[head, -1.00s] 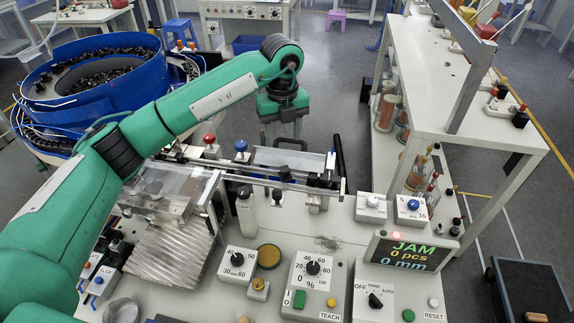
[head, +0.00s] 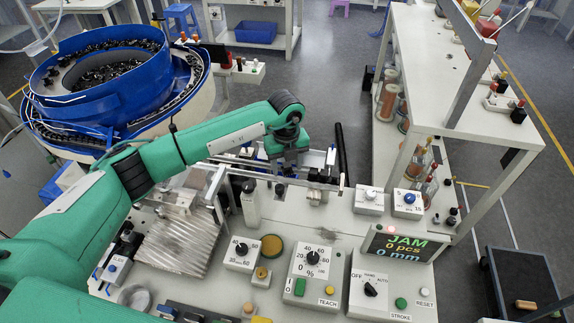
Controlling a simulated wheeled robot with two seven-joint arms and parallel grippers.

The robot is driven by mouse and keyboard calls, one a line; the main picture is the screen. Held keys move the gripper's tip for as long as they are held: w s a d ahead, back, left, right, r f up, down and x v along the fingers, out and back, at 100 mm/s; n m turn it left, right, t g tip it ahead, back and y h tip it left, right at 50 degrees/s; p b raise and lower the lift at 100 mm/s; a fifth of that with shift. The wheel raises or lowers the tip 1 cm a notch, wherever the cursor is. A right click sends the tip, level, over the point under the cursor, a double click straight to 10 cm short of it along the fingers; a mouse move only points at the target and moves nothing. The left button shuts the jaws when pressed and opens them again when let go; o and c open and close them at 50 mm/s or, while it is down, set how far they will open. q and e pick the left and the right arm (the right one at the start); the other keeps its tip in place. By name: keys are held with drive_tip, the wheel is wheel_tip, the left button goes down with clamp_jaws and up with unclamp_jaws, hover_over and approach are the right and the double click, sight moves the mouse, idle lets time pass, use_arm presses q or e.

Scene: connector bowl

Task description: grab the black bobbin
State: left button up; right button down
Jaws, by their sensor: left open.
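My left gripper (head: 287,148) hangs from the green arm, pointing down over the back of the bench, behind the metal rail. It is open; its fingertips are largely hidden and I see nothing held in it. I cannot pick out the black bobbin with certainty. Small dark pieces (head: 452,216) stand at the foot of the shelf rack on the right, too small to tell apart. Copper-coloured spools (head: 388,102) stand on the rack's lower shelf, well right of the gripper. My right gripper is out of view.
A blue bowl feeder (head: 95,104) full of black parts stands at the left. The bench (head: 335,228) carries knob boxes and a display (head: 398,246) reading JAM. The white shelf rack (head: 455,95) stands at the right. A dark cart (head: 530,285) is at lower right.

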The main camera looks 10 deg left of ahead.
use_arm(q)
drive_tip(key=c, duration=1)
drive_tip(key=shift+c, duration=0.2)
